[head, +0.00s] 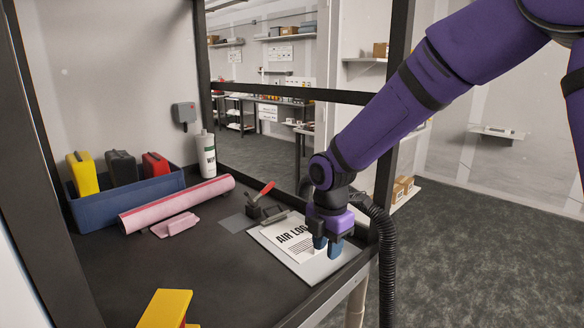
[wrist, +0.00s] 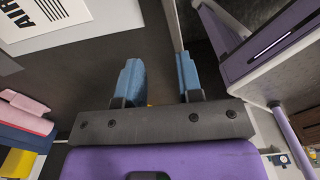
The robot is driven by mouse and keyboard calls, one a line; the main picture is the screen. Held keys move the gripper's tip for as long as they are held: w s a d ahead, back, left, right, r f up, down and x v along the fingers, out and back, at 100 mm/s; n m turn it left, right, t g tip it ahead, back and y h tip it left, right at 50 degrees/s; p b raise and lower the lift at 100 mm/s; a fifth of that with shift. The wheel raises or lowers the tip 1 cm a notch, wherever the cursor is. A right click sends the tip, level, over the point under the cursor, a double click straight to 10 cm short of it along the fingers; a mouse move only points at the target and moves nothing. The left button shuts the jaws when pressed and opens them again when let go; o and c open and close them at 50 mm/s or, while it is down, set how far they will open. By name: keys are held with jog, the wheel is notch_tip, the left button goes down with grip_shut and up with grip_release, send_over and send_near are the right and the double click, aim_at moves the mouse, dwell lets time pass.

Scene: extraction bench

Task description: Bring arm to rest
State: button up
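My arm is purple and reaches in from the upper right in the head view. My gripper (head: 328,246) has blue fingers and points down above the right front part of the bench, in front of a white sheet marked "AIR LOG" (head: 292,243). In the wrist view my gripper (wrist: 160,78) has its two fingers apart with nothing between them. The sheet also shows at the upper left of the wrist view (wrist: 62,28). The exact height of the fingertips above the bench cannot be told.
A blue bin (head: 130,202) holds yellow, black and red items. A pink roll (head: 178,204), a white bottle (head: 207,155) and a red-handled tool (head: 262,196) are on the bench. A black hose (head: 386,260) hangs at the right edge. The bench's front middle (head: 225,280) is clear.

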jog(key=s+d+r+m+t, duration=0.3)
jog(key=s+d+r+m, duration=0.8)
jog(key=d+r+m, duration=0.3)
jog(key=s+d+r+m+t, duration=0.1)
jog(key=s+d+r+m, duration=0.1)
jog(key=s+d+m, duration=0.2)
jog(key=s+d+r+m+t, duration=0.1)
jog(key=s+d+r+m, duration=0.2)
jog(key=s+m, duration=0.5)
jog(key=s+d, duration=0.1)
jog(key=s, duration=0.1)
jog(key=shift+s+d, duration=0.3)
jog(key=shift+s, duration=0.1)
